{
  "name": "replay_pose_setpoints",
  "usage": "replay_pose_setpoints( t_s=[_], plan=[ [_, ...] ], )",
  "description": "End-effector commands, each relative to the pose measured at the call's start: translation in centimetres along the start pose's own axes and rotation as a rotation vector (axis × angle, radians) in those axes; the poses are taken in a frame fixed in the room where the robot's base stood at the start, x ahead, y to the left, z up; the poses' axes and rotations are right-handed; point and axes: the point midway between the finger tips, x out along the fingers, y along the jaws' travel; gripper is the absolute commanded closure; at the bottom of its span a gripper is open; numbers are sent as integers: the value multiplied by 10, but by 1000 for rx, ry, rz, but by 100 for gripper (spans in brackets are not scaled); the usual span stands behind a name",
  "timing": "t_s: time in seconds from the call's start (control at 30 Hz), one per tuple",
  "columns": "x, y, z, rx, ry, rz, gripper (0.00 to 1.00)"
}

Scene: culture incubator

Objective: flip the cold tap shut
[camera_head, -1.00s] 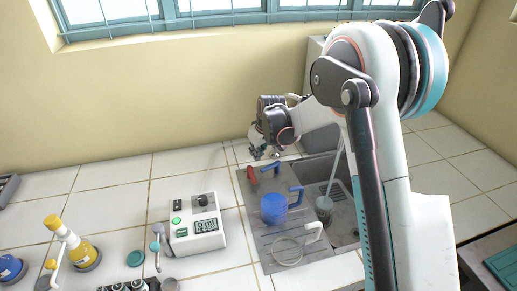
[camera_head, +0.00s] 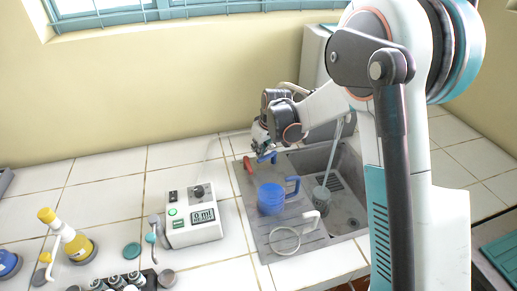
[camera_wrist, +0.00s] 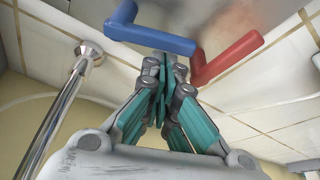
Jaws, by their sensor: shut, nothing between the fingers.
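The cold tap's blue lever (camera_head: 266,158) is at the back edge of the sink unit, beside a red lever (camera_head: 248,166). In the wrist view, the blue lever (camera_wrist: 150,38) crosses the top and the red lever (camera_wrist: 226,58) is to its right. My gripper (camera_head: 262,146) is at the blue lever and partly hides it in the head view. In the wrist view my gripper (camera_wrist: 168,68) is shut and empty, its tips close to the blue lever's right end and the red lever's left end. I cannot tell whether they touch.
A blue mug (camera_head: 271,199) and a white-handled clear vessel (camera_head: 285,241) stand on the drainer. A beaker (camera_head: 321,195) stands in the sink basin (camera_head: 350,165). A metal pipe (camera_wrist: 62,105) is left in the wrist view. A white device (camera_head: 192,219) is left of the sink.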

Motion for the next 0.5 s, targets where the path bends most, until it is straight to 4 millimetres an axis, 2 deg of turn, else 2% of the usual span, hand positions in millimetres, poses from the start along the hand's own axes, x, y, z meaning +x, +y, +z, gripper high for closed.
replay_pose_setpoints(
  t_s=[0.5],
  plan=[
    [-2,-2,4,-86,0,-30,100]
  ],
)
